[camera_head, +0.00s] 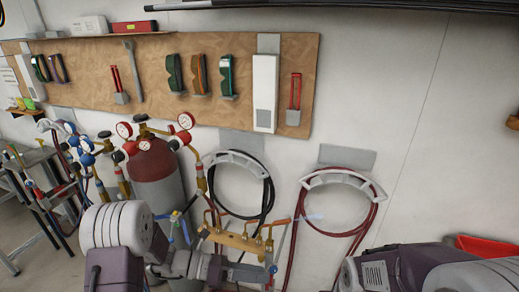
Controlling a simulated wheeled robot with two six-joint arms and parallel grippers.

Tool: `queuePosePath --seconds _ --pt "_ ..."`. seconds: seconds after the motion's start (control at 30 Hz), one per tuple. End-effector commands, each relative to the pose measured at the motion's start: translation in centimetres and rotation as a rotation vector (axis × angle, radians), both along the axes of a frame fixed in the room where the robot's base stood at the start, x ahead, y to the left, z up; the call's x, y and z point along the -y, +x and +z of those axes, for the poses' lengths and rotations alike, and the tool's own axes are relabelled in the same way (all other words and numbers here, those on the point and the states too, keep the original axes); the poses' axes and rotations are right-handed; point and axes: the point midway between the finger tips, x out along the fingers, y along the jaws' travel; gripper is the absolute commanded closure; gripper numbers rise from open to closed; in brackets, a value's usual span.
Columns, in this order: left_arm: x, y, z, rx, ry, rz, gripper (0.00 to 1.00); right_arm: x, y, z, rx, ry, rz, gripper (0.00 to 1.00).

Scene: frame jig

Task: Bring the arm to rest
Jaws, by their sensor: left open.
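My left arm (120,228) comes in at the lower left, with a pale round joint and a dark purple link. My left gripper (248,272) points to the right at the bottom edge, in front of the brass manifold. It is open, and I see nothing held in it. Its lower part is cut off by the picture edge. My right arm (420,270) shows only as purple and pale links at the lower right. Its gripper is out of the picture.
A red gas cylinder (155,170) with gauges stands behind my left arm. A brass manifold (235,240) is close to the left gripper. A black hose (268,190) and a red hose (375,215) hang on the wall. A red bin (485,245) is behind my right arm.

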Motion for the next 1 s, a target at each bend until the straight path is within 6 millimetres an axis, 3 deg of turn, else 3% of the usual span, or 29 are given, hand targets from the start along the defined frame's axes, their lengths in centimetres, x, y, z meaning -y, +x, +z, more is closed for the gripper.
queuePosePath --seconds 0.07,0.13,0.2,0.27,0.4,0.5,0.6,1.0 --pt "0.7 -5.0 1.0 0.192 0.167 -0.229 0.55 0.0 0.0 0.0 0.000 0.000 0.000 0.64" --pt "-0.5 -9.1 0.3 0.396 0.333 -0.454 0.55 0.0 0.0 0.0 0.000 0.000 0.000 0.64" --pt "-3.3 -12.2 -0.9 0.626 0.496 -0.703 0.55 0.0 0.0 0.0 0.000 0.000 0.000 0.64" --pt "-6.5 -13.6 -2.1 0.836 0.626 -0.934 0.55 0.0 0.0 0.0 0.000 0.000 0.000 0.64" --pt "-13.4 -13.2 -4.2 1.214 0.797 -1.426 0.55 0.0 0.0 0.0 0.000 0.000 0.000 0.64" --pt "-16.1 -11.9 -5.2 1.400 0.802 -1.720 0.55 0.0 0.0 0.0 0.000 0.000 0.000 0.64" --pt "-16.7 -10.0 -5.1 1.521 0.807 -1.846 0.55 0.0 0.0 0.0 0.000 0.000 0.000 0.64" --pt "-16.6 -9.9 -5.1 1.541 0.790 -1.867 0.55 0.0 0.0 0.0 0.000 0.000 0.000 0.64"
